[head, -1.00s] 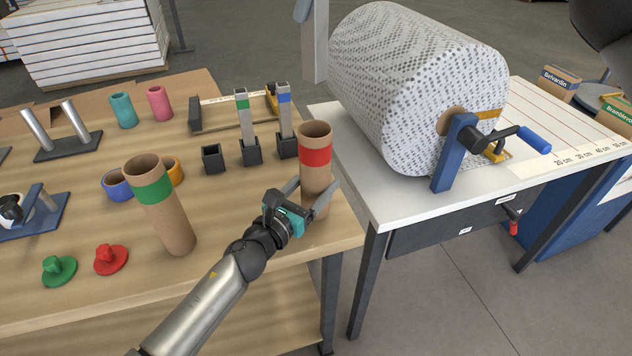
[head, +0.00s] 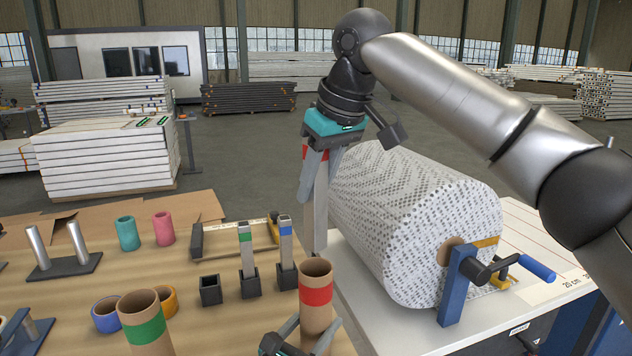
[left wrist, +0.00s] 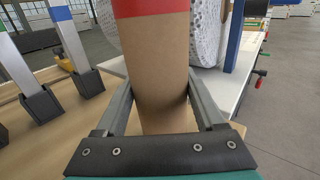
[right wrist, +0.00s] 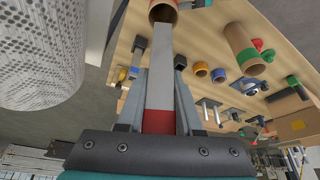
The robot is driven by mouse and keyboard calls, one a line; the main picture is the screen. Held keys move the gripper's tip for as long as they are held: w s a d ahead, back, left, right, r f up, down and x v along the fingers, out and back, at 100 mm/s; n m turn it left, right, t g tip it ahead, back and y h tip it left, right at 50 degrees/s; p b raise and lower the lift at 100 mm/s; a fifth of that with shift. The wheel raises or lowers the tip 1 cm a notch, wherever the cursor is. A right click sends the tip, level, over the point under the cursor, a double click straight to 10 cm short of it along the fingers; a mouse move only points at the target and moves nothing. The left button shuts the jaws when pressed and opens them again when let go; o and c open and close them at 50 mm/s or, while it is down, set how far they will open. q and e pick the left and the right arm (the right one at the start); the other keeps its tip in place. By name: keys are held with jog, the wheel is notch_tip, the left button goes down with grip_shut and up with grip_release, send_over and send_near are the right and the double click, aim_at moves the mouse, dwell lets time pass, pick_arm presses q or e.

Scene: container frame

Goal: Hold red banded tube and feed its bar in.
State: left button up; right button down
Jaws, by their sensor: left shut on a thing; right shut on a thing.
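The red banded tube (head: 316,312) is brown cardboard and stands upright at the table's front right corner. My left gripper (head: 314,328) is shut around its lower body; the left wrist view shows the tube (left wrist: 160,75) between both fingers. My right gripper (head: 318,180) points down and is shut on a grey bar (head: 314,222) near its red band (right wrist: 158,121). The bar hangs roughly upright, its lower end just above the tube's open mouth. In the right wrist view the bar's far end overlaps the tube's opening (right wrist: 163,12); it appears outside the tube.
A perforated white roll (head: 415,220) with a blue-handled crank stands close on the right. Green and blue banded bars (head: 247,255) stand in black holders left of the tube. A green banded tube (head: 145,325) stands further left.

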jog(key=shift+f, duration=6.5)
jog(key=shift+f, duration=0.1)
jog(key=c, duration=0.8)
grip_release()
jog(key=shift+f, duration=0.1)
jog(key=o, duration=0.3)
jog(key=shift+s+d+r, duration=0.1)
jog(key=shift+s+r, duration=0.05)
jog(key=shift+r, duration=0.2)
send_near(321, 246)
jog(key=shift+w+f, duration=0.15)
jog(key=shift+w, duration=0.15)
pick_arm(q)
jog(key=o, duration=1.5)
jog(key=shift+o, duration=0.2)
